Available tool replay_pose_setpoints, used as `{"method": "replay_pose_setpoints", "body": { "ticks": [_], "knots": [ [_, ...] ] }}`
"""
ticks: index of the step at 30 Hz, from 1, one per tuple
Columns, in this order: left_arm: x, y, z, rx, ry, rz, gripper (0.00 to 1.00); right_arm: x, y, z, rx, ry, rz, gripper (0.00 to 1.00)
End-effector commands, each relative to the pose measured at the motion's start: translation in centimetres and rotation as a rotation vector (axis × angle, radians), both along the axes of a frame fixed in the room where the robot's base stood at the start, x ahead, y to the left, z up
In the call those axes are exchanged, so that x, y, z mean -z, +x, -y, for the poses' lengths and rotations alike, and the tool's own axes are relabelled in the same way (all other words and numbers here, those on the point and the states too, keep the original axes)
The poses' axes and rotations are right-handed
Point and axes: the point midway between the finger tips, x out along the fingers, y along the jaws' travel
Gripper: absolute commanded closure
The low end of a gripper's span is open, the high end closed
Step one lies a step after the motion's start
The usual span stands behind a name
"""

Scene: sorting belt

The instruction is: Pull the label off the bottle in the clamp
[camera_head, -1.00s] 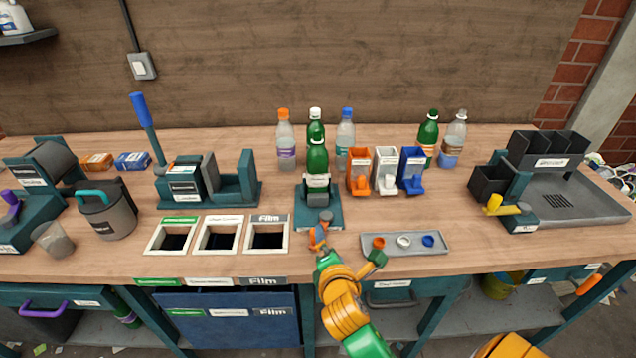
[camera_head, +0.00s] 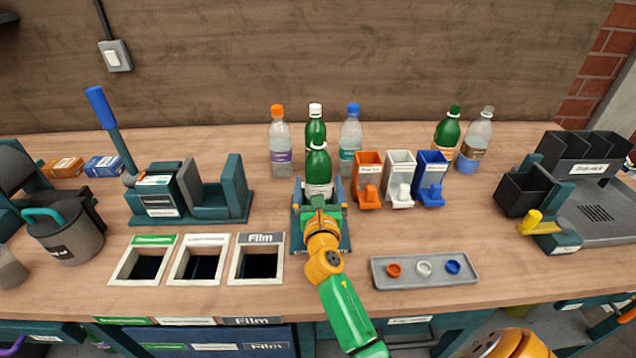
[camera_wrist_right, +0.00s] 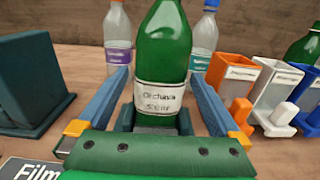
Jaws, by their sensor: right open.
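The green bottle (camera_head: 318,168) with a white cap stands upright in the teal clamp (camera_head: 299,240) at the middle of the bench. Its white label (camera_wrist_right: 158,97), with dark print, is around its lower part and shows clearly in the right wrist view. My right gripper (camera_head: 319,192) reaches in from the front at the clamp. In the right wrist view, its two blue-grey fingers (camera_wrist_right: 160,84) are spread, one on each side of the labelled part, with gaps visible. Whether a fingertip touches the label cannot be told. My left gripper is out of view.
Several bottles stand behind, including a clear one with an orange cap (camera_head: 280,140). Orange (camera_head: 368,168), white and blue cap bins stand right of the clamp. A grey tray (camera_head: 425,284) with caps lies front right. Framed openings, including Film (camera_head: 259,240), are front left.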

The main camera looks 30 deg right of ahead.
Motion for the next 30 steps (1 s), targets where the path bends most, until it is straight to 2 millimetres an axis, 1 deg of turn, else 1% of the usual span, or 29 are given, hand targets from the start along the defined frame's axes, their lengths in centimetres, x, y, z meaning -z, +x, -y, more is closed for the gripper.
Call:
{"method": "replay_pose_setpoints", "body": {
  "ticks": [1, 3, 6, 14, 17, 18, 20, 21, 22, 25, 26, 30],
  "knots": [
    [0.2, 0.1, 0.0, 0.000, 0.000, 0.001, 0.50, 0.0, 0.8, 0.5, 0.001, 0.001, 0.001, 0.00],
    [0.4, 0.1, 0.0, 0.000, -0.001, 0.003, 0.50, 0.0, 1.6, 1.0, 0.000, 0.001, 0.002, 0.00],
    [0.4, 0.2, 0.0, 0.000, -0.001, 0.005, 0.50, 0.0, 2.3, 1.4, 0.001, 0.001, 0.000, 0.00],
    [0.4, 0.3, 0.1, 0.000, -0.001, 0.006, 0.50, -0.1, 2.5, 1.5, 0.000, 0.002, 0.000, 0.00],
    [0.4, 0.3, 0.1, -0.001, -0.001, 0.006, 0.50, -0.1, 2.4, 1.5, 0.000, 0.002, 0.000, 0.24],
    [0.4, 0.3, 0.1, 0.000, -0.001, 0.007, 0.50, -0.1, 2.4, 1.5, 0.000, 0.002, 0.000, 0.35],
    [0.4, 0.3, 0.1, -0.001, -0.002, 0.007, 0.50, -0.1, 2.4, 1.5, 0.001, 0.002, 0.000, 0.51],
    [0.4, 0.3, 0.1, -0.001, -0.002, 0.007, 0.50, -0.1, 2.4, 1.5, 0.001, 0.002, 0.000, 0.62],
    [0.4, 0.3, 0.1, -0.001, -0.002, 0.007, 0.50, -0.1, 2.4, 1.5, 0.000, 0.002, 0.000, 0.19],
    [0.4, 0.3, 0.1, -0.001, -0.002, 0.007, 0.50, -0.1, 2.4, 1.5, 0.001, 0.002, 0.000, 0.46],
    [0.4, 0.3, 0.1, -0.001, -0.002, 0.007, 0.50, -0.1, 2.4, 1.5, 0.000, 0.002, 0.000, 0.49],
    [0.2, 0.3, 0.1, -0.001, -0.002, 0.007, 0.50, -0.2, 2.4, 1.5, 0.000, 0.002, 0.000, 0.50]
  ]
}}
